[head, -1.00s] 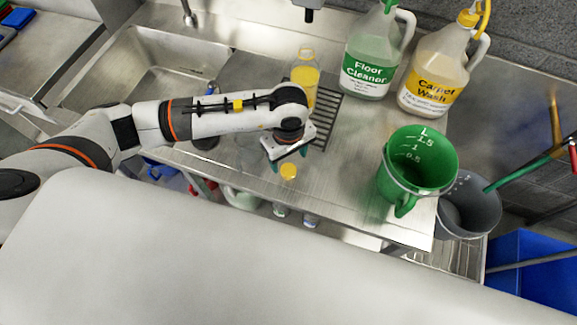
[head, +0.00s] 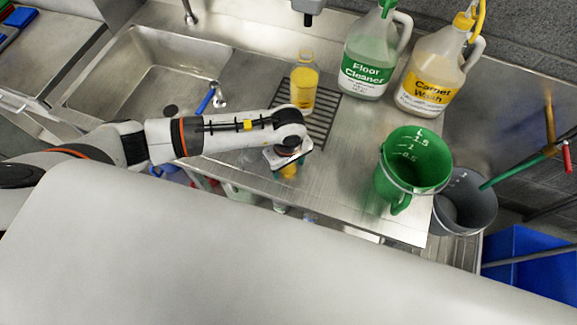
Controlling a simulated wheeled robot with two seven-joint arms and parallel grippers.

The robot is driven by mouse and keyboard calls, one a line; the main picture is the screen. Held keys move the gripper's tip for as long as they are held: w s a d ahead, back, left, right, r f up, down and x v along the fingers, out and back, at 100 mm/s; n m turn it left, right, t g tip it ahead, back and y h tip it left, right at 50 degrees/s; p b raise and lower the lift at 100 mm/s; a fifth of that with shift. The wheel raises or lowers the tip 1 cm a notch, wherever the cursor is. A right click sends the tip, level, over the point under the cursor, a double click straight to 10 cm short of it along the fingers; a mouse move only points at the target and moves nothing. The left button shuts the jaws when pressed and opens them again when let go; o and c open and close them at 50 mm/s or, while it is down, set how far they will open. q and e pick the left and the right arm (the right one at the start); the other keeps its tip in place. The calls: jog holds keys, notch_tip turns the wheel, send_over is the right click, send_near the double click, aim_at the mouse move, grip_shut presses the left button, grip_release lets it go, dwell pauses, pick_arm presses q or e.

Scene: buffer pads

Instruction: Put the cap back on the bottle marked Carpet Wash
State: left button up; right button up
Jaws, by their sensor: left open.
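The Carpet Wash bottle (head: 428,75), a large clear jug with a yellow label, stands upright at the back right of the steel counter. A yellow fitting (head: 464,20) with a yellow tube is at its neck. A small yellow cap (head: 289,172) is near the counter's front edge, partly hidden by my left gripper (head: 287,166). That gripper is open and points down over the cap, its fingers at or around it; I cannot tell whether they touch it. My right gripper is out of view.
The Floor Cleaner jug (head: 366,68) stands left of the Carpet Wash bottle. A small bottle of yellow liquid (head: 304,85) stands on a dark grate (head: 322,112). A green measuring jug (head: 408,170) stands at the right edge, near a grey bucket (head: 465,205). The sink (head: 150,70) lies left.

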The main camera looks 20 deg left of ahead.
pick_arm(q)
jog(key=c, duration=1.1)
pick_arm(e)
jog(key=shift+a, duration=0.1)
pick_arm(q)
jog(key=shift+o, duration=0.2)
notch_tip(320, 180, up, 10)
jog(key=b, duration=0.3)
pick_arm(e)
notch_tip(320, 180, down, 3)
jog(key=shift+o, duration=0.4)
